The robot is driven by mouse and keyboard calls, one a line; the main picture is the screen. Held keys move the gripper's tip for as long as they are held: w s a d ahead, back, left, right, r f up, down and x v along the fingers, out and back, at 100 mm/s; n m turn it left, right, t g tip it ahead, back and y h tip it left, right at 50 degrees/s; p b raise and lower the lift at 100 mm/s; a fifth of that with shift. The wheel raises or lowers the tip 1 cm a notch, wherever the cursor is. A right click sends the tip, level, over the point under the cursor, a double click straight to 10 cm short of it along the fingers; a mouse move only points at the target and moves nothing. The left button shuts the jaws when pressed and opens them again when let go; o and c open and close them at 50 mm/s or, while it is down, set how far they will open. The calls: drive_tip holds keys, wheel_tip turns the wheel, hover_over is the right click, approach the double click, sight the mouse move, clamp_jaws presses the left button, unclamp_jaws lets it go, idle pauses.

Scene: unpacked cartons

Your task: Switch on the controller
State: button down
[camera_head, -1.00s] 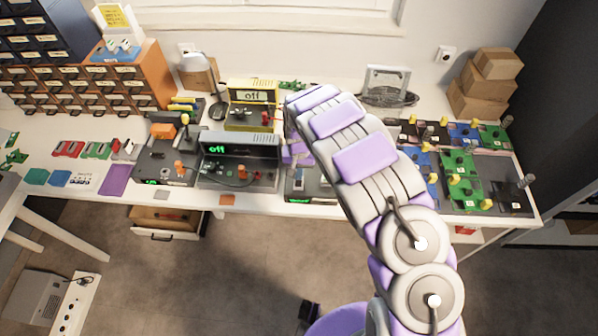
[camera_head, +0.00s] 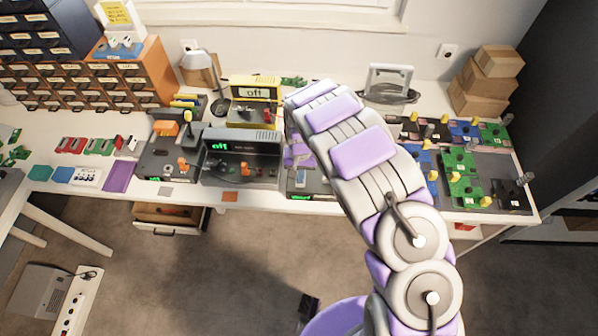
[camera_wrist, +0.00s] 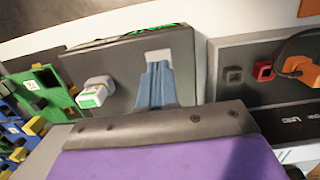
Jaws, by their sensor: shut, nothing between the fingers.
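A dark grey box (camera_wrist: 128,75) with a lit green display (camera_wrist: 155,30) along one edge lies under my gripper in the wrist view. It carries a pale square part (camera_wrist: 158,56) and a white block with a green label (camera_wrist: 95,92). My gripper (camera_wrist: 156,72) is shut and empty, its blue fingertips at the pale part; I cannot tell whether they touch it. In the head view, the box (camera_head: 317,188) is partly hidden by my arm. To its left, a dark device (camera_head: 230,180) shows a green "off". No label shows which is the controller.
A yellow device (camera_head: 240,92) reading "off" stands behind. Circuit boards (camera_head: 462,180) lie to the right and an orange drawer cabinet (camera_head: 153,75) stands at the left. In the wrist view, a device with an orange plug (camera_wrist: 298,66) sits close to my gripper's right.

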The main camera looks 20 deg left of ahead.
wheel_tip(320, 180, up, 13)
drive_tip(key=w+p, duration=0.1)
drive_tip(key=w, duration=0.1)
drive_tip(key=shift+w+a+t+p, duration=0.3)
drive_tip(key=shift+w+p, duration=0.05)
drive_tip(key=shift+a, duration=0.2)
drive_tip(key=s+d+r+m, duration=0.1)
drive_tip(key=s+d+r, duration=0.4)
drive_tip(key=d+r, duration=0.45)
drive_tip(key=s+d+r+m, duration=0.2)
drive_tip(key=s+d+r, duration=0.4)
drive_tip(key=d, duration=0.7)
drive_tip(key=s+d+r, duration=0.2)
drive_tip(key=s+d, duration=0.2)
drive_tip(key=s, duration=0.8)
drive_tip(key=s+d+r+g, duration=0.1)
drive_tip(key=s+d, duration=0.3)
drive_tip(key=s, duration=0.7)
drive_tip(key=shift+s+d+r+b, duration=0.15)
drive_tip(key=shift+s+r+b, duration=0.25)
drive_tip(key=shift+r, duration=0.25)
